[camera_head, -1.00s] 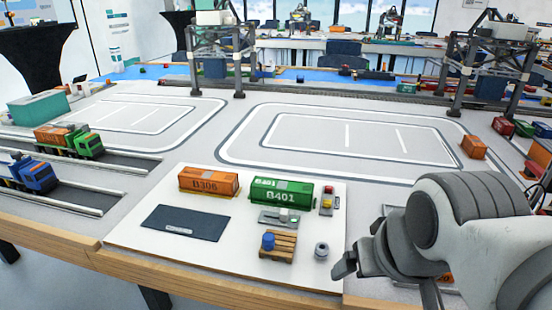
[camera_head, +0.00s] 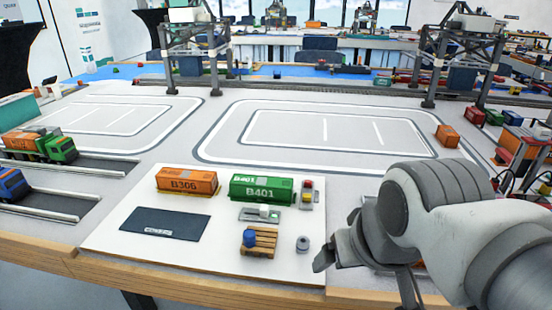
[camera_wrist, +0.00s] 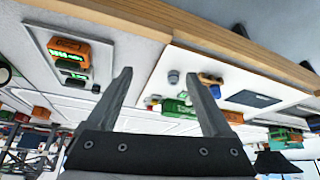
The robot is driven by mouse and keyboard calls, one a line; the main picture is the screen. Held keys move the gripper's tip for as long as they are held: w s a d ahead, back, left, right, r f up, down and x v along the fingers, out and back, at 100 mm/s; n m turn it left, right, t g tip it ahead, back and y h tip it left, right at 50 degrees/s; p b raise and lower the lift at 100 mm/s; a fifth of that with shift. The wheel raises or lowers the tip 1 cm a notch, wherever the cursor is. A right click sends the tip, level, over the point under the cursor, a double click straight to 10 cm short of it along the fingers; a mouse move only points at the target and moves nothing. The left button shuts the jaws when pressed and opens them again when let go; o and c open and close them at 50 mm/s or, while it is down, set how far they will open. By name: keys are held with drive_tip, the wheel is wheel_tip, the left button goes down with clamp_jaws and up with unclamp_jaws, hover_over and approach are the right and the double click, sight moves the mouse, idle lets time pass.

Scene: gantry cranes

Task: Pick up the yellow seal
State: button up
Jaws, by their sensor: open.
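A small grey holder (camera_head: 308,201) with a red piece and a yellow piece (camera_head: 307,197) stands on the white board, right of the green container B401 (camera_head: 262,188). The yellow piece looks like the seal, but it is too small to be sure. My gripper (camera_wrist: 157,66) is open and empty in the wrist view, its fingers spread wide and pointing toward the table's edge. In the head view my arm reaches in from the right, with a fingertip near the board's right front corner. The gripper is apart from the holder.
The board (camera_head: 115,238) also holds the orange container B306 (camera_head: 187,181), a dark plate (camera_head: 165,223), a pallet with a blue drum (camera_head: 249,238), a grey cylinder (camera_head: 302,244) and a grey device (camera_head: 260,214). Gantry cranes (camera_head: 462,50) stand behind. The marked table between is clear.

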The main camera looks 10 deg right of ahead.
drive_tip(key=shift+w+r, duration=0.1)
drive_tip(key=shift+r, duration=0.1)
drive_tip(key=shift+c, duration=1.1)
drive_tip(key=w+r+n+p, duration=0.1)
drive_tip(key=w+r+p, duration=0.1)
drive_tip(key=w+r+n+g+p, duration=0.1)
drive_tip(key=r, duration=0.1)
drive_tip(key=shift+w+r+p, duration=0.4)
drive_tip(key=shift+c, duration=0.9)
drive_tip(key=w+r+n+g+p, duration=0.1)
drive_tip(key=w+r+n+p, duration=0.35)
drive_tip(key=w, duration=0.25)
drive_tip(key=n+g+p, duration=0.4)
drive_tip(key=n+p, duration=0.1)
drive_tip(key=n, duration=0.4)
hover_over(307, 195)
drive_tip(key=shift+m, duration=0.25)
drive_tip(key=f, duration=1)
drive_tip(key=shift+s+d+f, duration=0.2)
drive_tip(key=shift+f, duration=0.2)
drive_tip(key=shift+w+a+f+b, duration=0.15)
drive_tip(key=shift+f+b, duration=0.75)
drive_tip(key=shift+f, duration=1.7)
